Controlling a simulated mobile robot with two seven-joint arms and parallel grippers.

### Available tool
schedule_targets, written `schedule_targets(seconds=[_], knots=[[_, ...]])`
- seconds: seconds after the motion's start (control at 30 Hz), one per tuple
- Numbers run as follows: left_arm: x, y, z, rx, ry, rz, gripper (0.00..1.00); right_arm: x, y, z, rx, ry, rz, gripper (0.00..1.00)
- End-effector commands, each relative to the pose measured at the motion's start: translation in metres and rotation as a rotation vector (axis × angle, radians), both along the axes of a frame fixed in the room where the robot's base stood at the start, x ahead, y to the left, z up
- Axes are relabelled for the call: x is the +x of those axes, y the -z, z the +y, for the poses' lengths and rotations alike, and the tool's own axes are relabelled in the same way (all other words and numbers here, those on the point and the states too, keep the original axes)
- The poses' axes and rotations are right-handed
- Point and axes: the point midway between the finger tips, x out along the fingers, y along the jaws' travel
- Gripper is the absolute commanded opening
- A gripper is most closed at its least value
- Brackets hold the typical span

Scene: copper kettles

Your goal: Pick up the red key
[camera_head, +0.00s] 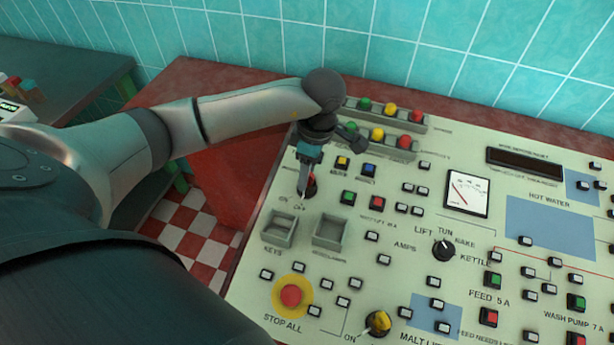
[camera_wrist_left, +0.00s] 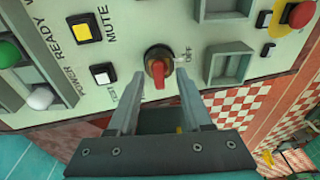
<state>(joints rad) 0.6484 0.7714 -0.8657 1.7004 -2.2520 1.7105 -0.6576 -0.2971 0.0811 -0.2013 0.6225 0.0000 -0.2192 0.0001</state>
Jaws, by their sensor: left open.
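The red key (camera_wrist_left: 158,73) sits in a round black key switch (camera_wrist_left: 155,53) on the pale control panel (camera_head: 400,255), beside an OFF label in the left wrist view. In the head view the red key (camera_head: 312,181) shows only as a small red patch beside my fingers. My left gripper (camera_head: 304,189) points down at the switch from above. In the left wrist view my left gripper (camera_wrist_left: 157,80) is open, with one finger on each side of the key. I cannot tell whether the fingers touch it. My right gripper is not in view.
Two grey bins, one by the KEYS label (camera_head: 280,229) and another beside it (camera_head: 330,231), stand in front of the switch. Yellow and blue buttons (camera_head: 342,162) are close on its right. A red stop button (camera_head: 291,295) is nearer. Tiled wall (camera_head: 480,60) stands behind.

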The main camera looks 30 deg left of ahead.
Motion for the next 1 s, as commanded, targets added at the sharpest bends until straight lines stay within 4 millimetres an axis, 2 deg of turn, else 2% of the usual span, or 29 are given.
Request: schedule_targets(seconds=[0.27,0.7,1.0], knots=[[0.0004,0.0038,0.0005,-0.001,0.001,-0.002,0.5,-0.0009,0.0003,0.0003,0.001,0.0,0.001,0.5],[0.0002,0.0035,0.0007,0.0,0.0,-0.002,0.02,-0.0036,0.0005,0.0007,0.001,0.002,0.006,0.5],[0.0001,0.0035,0.0008,0.0,0.0,-0.001,0.0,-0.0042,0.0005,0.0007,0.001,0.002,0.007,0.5]])
